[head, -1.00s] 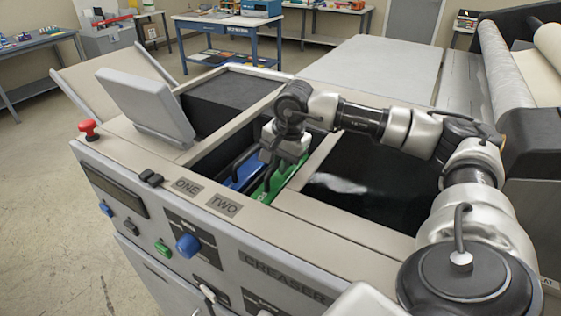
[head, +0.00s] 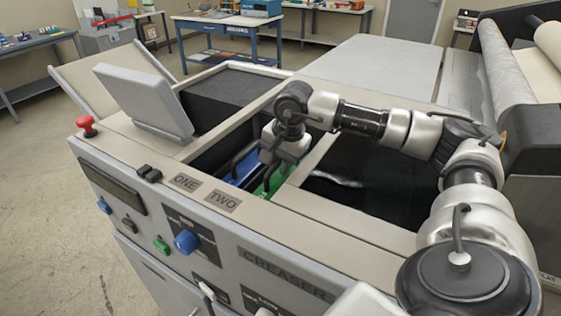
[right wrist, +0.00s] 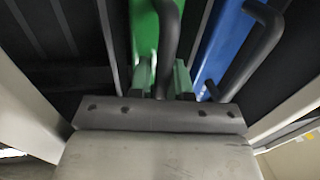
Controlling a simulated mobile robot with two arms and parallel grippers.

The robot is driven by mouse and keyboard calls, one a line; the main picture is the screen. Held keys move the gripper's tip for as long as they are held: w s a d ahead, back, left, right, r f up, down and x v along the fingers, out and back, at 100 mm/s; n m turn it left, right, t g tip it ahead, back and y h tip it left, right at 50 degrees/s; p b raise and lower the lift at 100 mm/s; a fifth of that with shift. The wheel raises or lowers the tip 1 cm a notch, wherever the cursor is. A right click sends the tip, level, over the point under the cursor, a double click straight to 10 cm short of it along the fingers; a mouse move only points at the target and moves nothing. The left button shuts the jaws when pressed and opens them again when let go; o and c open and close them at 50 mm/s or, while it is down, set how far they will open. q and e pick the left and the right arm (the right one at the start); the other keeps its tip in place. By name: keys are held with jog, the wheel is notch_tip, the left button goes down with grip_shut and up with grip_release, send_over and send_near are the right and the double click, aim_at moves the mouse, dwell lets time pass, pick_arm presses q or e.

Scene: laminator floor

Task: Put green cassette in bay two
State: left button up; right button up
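The green cassette (head: 270,184) sits low in the right-hand slot of the creaser's open well, behind the label TWO (head: 223,201). My right gripper (head: 270,166) reaches down into the well over it. In the right wrist view, the green cassette (right wrist: 145,35) has a dark handle, which lies between the two fingers (right wrist: 162,82); the gripper looks shut on it. The cassette's lower part is hidden in the well, so its depth cannot be told. My left gripper is not in view.
The blue cassette (head: 241,167) stands close on the left, behind the label ONE (head: 186,182); its handle (right wrist: 255,45) is near my right fingers. A divider separates the well from a dark opening (head: 365,190) at right. A raised grey panel (head: 143,100) stands at left.

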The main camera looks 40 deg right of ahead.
jog(key=o, duration=0.4)
notch_tip(320, 180, up, 10)
jog(key=s+p, duration=0.2)
jog(key=p, duration=0.4)
jog(key=shift+d+r, duration=0.25)
jog(key=shift+d, duration=0.05)
jog(key=shift+f, duration=0.1)
